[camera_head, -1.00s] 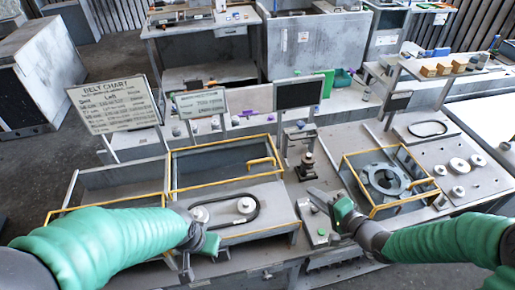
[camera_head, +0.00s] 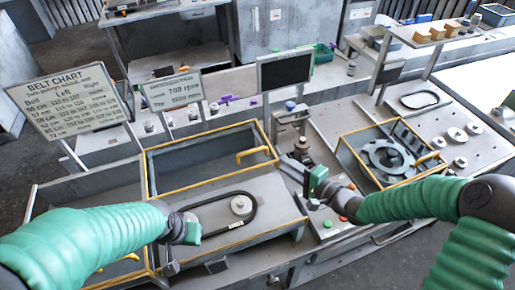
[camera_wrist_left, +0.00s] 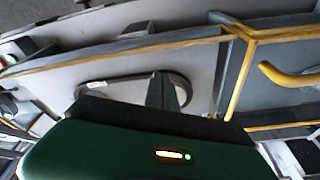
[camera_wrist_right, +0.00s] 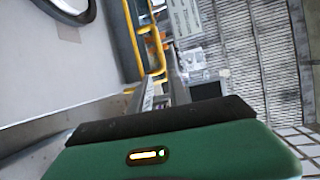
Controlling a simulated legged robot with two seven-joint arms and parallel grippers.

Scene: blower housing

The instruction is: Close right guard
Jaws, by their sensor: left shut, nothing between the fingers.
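A yellow-edged guard frame with a yellow handle (camera_head: 428,158) stands on the right, around a grey ring-shaped flange (camera_head: 388,157). A second yellow-edged guard frame with a handle (camera_head: 256,153) stands in the middle, behind a pulley (camera_head: 241,205) and black belt.
A control panel with buttons (camera_head: 335,212) lies below my right gripper. A dark screen (camera_head: 285,70) and two sign boards, one a belt chart (camera_head: 70,100), stand behind. Several round discs (camera_head: 456,135) sit on the right bench. A dark post tool (camera_head: 301,148) is near my right gripper.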

